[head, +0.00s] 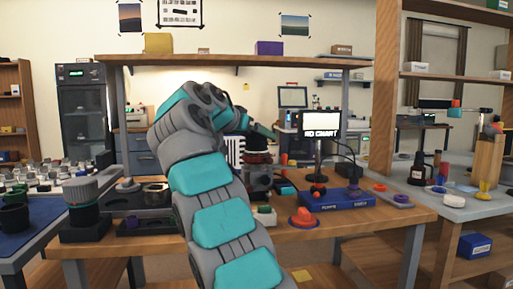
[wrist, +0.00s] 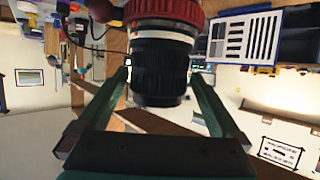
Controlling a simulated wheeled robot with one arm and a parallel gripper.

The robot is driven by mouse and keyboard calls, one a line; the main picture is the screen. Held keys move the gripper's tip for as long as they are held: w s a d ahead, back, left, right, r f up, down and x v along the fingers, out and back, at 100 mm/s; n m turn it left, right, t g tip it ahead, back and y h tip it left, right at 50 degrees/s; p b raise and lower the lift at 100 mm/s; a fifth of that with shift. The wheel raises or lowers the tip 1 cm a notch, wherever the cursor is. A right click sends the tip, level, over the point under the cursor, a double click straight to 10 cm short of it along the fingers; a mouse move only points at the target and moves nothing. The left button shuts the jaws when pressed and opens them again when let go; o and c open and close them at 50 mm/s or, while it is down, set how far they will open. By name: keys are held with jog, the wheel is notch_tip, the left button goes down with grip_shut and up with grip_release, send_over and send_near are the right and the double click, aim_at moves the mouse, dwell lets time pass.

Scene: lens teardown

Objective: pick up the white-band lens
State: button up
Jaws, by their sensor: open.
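In the wrist view a black lens (wrist: 160,72) with a pale white band and a red part beyond it fills the upper middle. My gripper (wrist: 160,80) is open, with one finger on each side of the lens's black barrel. Narrow gaps seem to show between fingers and barrel, and I cannot tell if either touches. In the head view a dark, stacked lens-like object (head: 257,158) stands on the bench just right of my arm. My arm hides most of the gripper there.
A striped chart (wrist: 245,38) stands close by the lens. A shelf post (head: 383,90) rises at right.

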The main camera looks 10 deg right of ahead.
aim_at(262, 138)
jog(key=x, duration=0.3)
jog(key=shift+f, duration=0.25)
jog(key=shift+c, duration=0.4)
jog(key=shift+s, duration=0.1)
grip_shut()
